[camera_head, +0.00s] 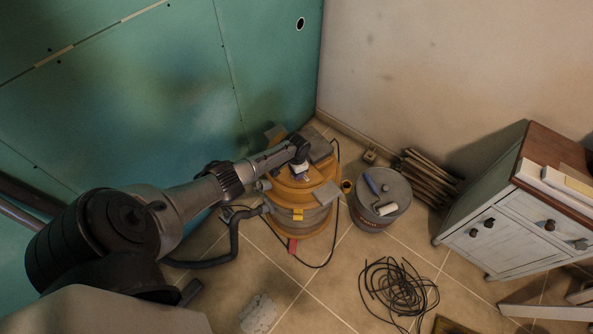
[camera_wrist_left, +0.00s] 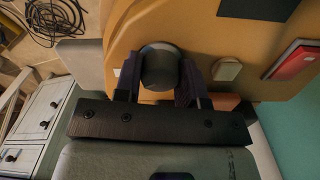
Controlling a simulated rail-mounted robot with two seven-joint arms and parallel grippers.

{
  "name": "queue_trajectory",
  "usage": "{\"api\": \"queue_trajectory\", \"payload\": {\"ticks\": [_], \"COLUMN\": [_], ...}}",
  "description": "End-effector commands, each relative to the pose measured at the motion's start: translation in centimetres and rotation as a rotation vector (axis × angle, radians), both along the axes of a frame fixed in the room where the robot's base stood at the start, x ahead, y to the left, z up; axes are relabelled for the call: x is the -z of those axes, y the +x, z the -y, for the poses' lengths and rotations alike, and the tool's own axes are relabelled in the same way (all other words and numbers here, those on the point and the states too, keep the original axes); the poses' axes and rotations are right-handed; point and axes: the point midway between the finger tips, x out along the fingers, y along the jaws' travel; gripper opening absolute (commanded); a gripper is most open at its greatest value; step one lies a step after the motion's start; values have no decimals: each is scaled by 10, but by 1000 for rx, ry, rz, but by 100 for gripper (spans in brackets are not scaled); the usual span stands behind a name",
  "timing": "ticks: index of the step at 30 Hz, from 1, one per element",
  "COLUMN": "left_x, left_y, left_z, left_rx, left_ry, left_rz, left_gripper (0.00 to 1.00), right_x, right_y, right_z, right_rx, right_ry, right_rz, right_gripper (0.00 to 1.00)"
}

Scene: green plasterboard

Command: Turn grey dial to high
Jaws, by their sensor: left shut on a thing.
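The grey dial (camera_wrist_left: 158,66) is a dark round knob on the yellow top of the vacuum-like machine (camera_head: 323,200). In the left wrist view my left gripper (camera_wrist_left: 160,80) has one finger on each side of the dial and is shut on it. In the head view my left arm reaches in from the left, and my left gripper (camera_head: 300,170) is over the machine's yellow top; the dial is hidden there. I cannot read any marking of the dial's setting. My right gripper is not in view.
A metal bucket (camera_head: 378,222) stands right of the machine. A coiled black cable (camera_head: 398,290) lies on the tiles. A white cabinet (camera_head: 510,235) stands at the right. Green plasterboard (camera_head: 130,110) is behind.

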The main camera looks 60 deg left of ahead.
Motion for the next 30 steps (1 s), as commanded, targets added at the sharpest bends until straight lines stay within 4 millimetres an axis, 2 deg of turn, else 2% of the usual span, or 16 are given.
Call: {"api": "queue_trajectory", "payload": {"ticks": [1,9,17,23,30], "left_x": [1,0,-2,-27,-75], "left_y": [0,0,0,0,0], "left_z": [0,0,0,-1,-1], "left_rx": [1,0,0,1,1], "left_ry": [1,0,0,2,2], "left_rz": [-1,-1,0,1,1], "left_gripper": [38,62,62,62,62], "right_x": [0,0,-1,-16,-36], "right_y": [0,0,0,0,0], "right_z": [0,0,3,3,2], "right_rx": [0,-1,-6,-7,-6], "right_ry": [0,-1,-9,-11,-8], "right_rz": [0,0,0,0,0], "right_gripper": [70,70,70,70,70]}}
